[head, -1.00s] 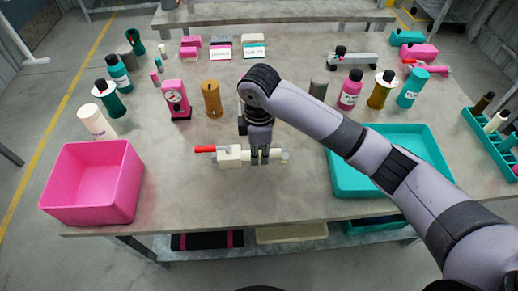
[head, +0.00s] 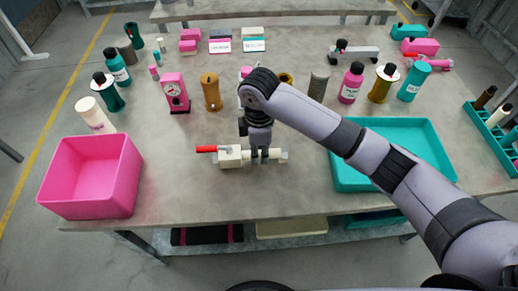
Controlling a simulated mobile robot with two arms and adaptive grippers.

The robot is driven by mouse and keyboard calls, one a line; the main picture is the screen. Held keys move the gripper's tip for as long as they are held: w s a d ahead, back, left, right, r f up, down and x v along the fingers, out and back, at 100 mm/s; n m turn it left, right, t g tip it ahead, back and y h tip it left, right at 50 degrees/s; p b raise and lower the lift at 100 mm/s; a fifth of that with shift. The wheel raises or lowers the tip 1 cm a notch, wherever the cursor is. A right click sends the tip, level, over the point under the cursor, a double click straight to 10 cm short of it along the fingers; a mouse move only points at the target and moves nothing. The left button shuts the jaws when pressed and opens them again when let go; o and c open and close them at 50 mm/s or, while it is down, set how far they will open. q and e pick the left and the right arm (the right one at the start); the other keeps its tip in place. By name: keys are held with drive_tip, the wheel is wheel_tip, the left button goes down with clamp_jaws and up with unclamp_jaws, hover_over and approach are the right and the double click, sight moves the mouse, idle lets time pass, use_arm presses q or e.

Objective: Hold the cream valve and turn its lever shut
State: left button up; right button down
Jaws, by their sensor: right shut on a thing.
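The cream valve (head: 230,158) lies on the table in front of me, with a pipe running to the right to a small end piece (head: 283,156). Its red lever (head: 206,149) points left, in line with the pipe as far as I can see. My right gripper (head: 259,156) comes down from above and is shut on the valve's pipe, right of the body. The fingertips are partly hidden behind the wrist and pipe. My left gripper is not in view.
A pink bin (head: 92,180) stands at the left front and a teal tray (head: 350,182) at the right, partly under my right arm. Bottles, a pink gauge (head: 175,93) and a brown cylinder (head: 211,92) stand behind. The table left of the lever is clear.

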drive_tip(key=shift+f+b, duration=0.35)
drive_tip(key=shift+f, duration=0.8)
idle(0.9)
